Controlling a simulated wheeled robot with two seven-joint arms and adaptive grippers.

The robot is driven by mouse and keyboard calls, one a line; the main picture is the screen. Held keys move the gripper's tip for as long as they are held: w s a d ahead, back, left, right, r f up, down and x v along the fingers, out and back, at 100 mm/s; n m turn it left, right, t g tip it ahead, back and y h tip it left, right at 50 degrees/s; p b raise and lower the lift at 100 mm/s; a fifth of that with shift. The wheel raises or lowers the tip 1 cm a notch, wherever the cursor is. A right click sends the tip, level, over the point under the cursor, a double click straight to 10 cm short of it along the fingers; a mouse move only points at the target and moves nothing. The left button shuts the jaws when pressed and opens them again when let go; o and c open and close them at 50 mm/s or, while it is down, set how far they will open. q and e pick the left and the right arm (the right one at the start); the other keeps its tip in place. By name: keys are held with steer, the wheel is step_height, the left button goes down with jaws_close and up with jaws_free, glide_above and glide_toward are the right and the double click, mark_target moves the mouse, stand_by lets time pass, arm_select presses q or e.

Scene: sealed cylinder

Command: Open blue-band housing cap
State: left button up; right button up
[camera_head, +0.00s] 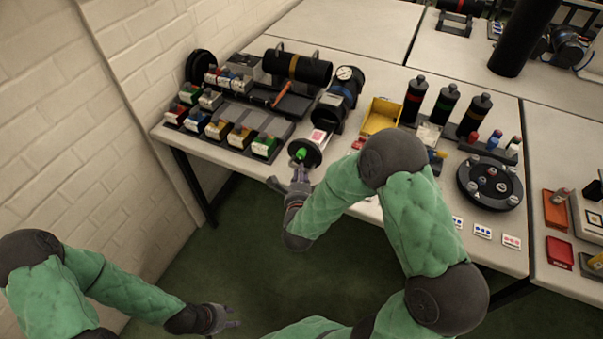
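The blue-band housing (336,108) is a dark cylinder lying on the table, with a blue band (343,90) around it and a round white gauge (345,73) on top. A dark round disc with a green knob (302,154), which looks like a cap, is at the table's front edge, apart from the housing. My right gripper (290,178) is just in front of the disc, fingers toward the knob; whether it touches or grips it is unclear. My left gripper (232,316) is low over the floor, away from the table, with its fingers apart and empty.
A rack of coloured blocks (222,130) stands left of the housing, with an orange-band cylinder (297,67) behind. A yellow bin (381,115), several dark bottles (444,106) and a round carousel (489,184) stand to the right. My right forearm covers part of the table's front.

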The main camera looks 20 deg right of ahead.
steer(key=o, duration=0.3)
steer(key=v, duration=1.2)
steer(key=shift+f, duration=0.15)
